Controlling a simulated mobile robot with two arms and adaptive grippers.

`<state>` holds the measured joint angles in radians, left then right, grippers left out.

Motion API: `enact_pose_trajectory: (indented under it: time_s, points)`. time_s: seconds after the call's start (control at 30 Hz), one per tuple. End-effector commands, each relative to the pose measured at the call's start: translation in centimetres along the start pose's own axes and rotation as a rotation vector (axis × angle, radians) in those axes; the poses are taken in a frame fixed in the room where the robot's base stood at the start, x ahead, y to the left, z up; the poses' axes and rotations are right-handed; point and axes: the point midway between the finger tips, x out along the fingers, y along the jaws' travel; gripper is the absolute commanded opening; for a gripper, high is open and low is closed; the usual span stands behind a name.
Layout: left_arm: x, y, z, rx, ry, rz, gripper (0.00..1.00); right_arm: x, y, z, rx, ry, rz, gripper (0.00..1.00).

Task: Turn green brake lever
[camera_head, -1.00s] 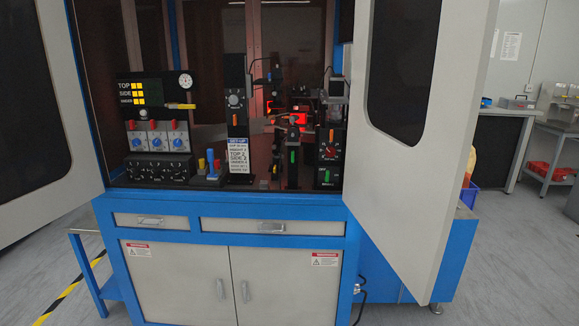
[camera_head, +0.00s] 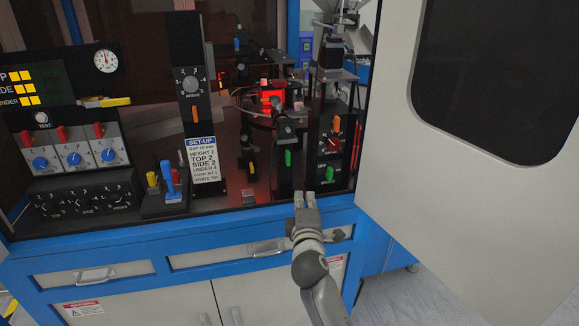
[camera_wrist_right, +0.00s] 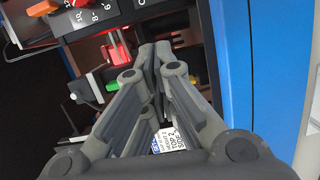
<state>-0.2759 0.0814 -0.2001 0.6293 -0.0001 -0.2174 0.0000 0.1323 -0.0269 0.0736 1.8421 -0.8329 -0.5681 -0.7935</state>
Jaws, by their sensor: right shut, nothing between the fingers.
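Two small green levers show low in the machine in the head view. One green lever (camera_head: 287,157) is on the black post below the dark nozzle. The other green lever (camera_head: 329,173) is below the red-marked dial. I cannot tell which is the brake lever. A green lever (camera_wrist_right: 113,86) also shows in the right wrist view, left of the fingers. My right gripper (camera_head: 305,197) is shut and empty, in front of the cabinet's front edge, below and apart from both levers. Its closed fingers (camera_wrist_right: 160,52) fill the middle of the wrist view. My left gripper is not in view.
The open right door (camera_head: 470,220) stands close to the right of my arm. An orange lever (camera_head: 336,123) sits above the red-marked dial (camera_head: 332,144).

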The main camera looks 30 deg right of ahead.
Motion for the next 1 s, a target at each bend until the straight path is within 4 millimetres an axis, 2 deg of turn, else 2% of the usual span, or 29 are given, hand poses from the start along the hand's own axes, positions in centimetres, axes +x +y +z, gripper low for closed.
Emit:
enact_pose_trajectory:
  time_s: [0.17, 0.3, 0.4, 0.57, 0.7, 0.83, 1.0]
  points:
    - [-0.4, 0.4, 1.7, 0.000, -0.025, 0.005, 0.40, 1.5, 0.4, 0.1, -0.004, -0.004, 0.006, 0.00]
    - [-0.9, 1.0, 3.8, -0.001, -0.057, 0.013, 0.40, 3.8, 0.5, 0.1, -0.004, -0.003, 0.005, 0.00]
    - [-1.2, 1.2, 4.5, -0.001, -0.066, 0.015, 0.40, 5.7, 0.5, 0.1, -0.002, -0.004, 0.005, 0.00]
    - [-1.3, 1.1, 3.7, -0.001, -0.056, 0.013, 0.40, 8.4, 0.3, 0.1, -0.001, -0.003, 0.003, 0.00]
    - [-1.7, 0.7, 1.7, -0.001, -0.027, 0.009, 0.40, 10.3, 0.4, 0.6, -0.004, -0.005, 0.002, 0.00]
    - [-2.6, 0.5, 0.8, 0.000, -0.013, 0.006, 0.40, 10.6, 0.5, 2.6, -0.004, -0.004, 0.003, 0.00]
    - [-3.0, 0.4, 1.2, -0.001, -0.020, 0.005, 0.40, 10.8, 0.3, 3.8, -0.001, -0.003, 0.002, 0.00]
